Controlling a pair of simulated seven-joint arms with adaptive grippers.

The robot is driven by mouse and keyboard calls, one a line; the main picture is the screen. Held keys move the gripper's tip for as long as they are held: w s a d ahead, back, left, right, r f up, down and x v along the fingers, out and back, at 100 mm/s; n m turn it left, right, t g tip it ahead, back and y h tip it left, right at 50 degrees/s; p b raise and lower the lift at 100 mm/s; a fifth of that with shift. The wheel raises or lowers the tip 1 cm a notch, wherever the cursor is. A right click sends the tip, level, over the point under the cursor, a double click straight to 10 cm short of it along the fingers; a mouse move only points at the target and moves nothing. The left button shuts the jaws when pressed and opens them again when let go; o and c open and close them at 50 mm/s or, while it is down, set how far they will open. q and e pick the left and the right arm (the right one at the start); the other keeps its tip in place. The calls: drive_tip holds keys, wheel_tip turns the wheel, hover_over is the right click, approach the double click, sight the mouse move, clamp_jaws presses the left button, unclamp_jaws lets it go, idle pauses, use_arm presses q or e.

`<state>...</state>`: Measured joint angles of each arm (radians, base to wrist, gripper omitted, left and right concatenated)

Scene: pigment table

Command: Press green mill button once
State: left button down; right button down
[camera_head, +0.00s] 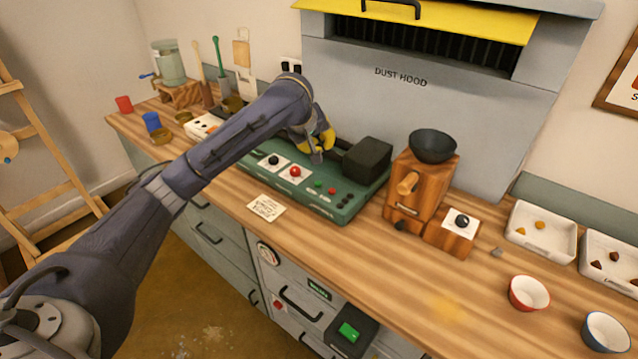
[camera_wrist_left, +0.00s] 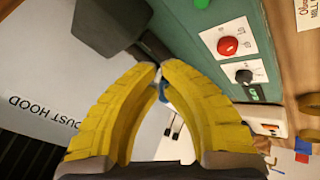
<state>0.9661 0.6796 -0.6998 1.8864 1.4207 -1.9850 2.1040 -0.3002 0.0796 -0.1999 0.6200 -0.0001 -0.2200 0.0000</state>
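The green machine (camera_head: 345,205) on the bench has a panel with a black knob (camera_head: 273,160), a red button (camera_head: 296,172), and a small green button (camera_head: 318,183) beside a small red one (camera_head: 332,190). My left gripper (camera_head: 317,155) is above the machine's back part, left of its black box (camera_head: 367,158), apart from the small green button. In the left wrist view its yellow fingers (camera_wrist_left: 161,70) meet at the tips with nothing seen held. That view also shows the red button (camera_wrist_left: 228,46) and the black knob (camera_wrist_left: 243,76). My right gripper is out of view.
A wooden mill (camera_head: 415,185) with a black bowl and a block with a black knob (camera_head: 461,221) stand to the right. A larger green button (camera_head: 348,331) is on the cabinet front below. Trays and small bowls (camera_head: 529,292) are farther right.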

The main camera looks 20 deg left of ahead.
sight(318, 184)
use_arm(q)
drive_tip(key=shift+f, duration=0.1)
drive_tip(key=shift+f, duration=4.3)
